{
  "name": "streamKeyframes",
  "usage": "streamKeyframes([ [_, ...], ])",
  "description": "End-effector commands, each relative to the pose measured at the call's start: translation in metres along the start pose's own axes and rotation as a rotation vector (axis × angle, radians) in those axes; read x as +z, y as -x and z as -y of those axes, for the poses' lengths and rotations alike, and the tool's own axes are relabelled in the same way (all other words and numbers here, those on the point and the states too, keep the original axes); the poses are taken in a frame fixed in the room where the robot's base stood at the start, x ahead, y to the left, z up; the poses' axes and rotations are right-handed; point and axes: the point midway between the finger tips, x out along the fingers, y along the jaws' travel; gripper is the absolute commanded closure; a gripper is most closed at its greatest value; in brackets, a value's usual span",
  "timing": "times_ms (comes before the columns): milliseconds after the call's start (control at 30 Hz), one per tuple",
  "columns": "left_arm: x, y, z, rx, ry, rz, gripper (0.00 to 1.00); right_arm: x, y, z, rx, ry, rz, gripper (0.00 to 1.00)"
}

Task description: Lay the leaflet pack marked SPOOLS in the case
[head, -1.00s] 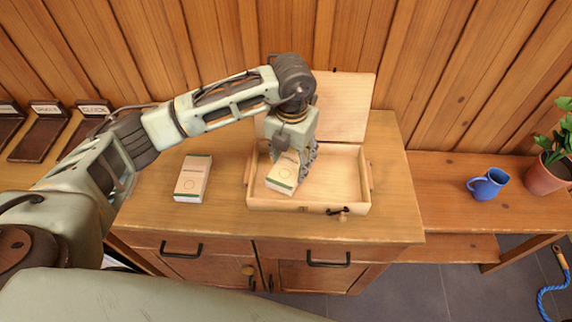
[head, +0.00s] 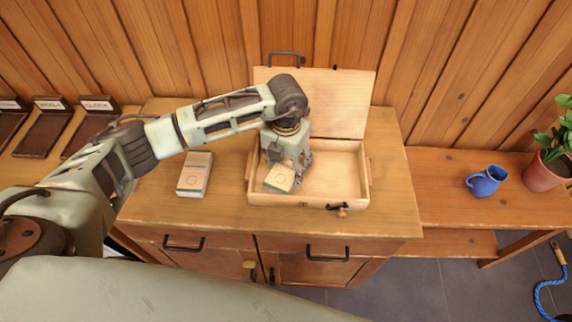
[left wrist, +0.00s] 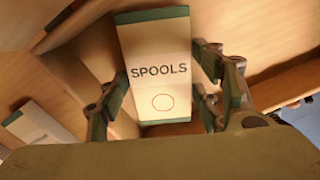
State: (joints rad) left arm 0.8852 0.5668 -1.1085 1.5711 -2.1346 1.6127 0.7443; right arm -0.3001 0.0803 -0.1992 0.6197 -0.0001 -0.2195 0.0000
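The pack marked SPOOLS (left wrist: 158,72) is cream with green ends and a red ring; its label reads clearly in the left wrist view. In the head view the pack (head: 280,179) is in the left part of the open wooden case (head: 305,201). My left gripper (head: 284,164) is over that part of the case, with its fingers (left wrist: 163,88) shut on the pack's two sides. I cannot tell whether the pack touches the case floor. The lid (head: 340,98) stands open at the back. My right gripper is not in view.
A similar pack (head: 194,176) lies on the cabinet top (head: 225,205), left of the case. Dark labelled trays (head: 90,125) stand at the far left. A blue mug (head: 486,181) and a potted plant (head: 546,172) are on the lower bench at right. The case's right side is empty.

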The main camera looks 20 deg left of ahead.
Motion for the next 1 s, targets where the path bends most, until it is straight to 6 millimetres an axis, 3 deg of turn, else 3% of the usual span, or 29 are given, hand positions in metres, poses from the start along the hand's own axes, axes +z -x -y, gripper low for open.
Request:
streamKeyframes([
  [100,0.0,0.001,0.0,0.0,0.0,0.0,0.27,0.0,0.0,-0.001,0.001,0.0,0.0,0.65],
  [533,0.001,0.008,0.0,-0.001,0.0,0.003,0.27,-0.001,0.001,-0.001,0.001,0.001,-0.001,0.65],
  [1000,0.001,0.099,0.0,0.0,0.0,0.004,0.27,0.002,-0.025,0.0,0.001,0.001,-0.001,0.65],
])
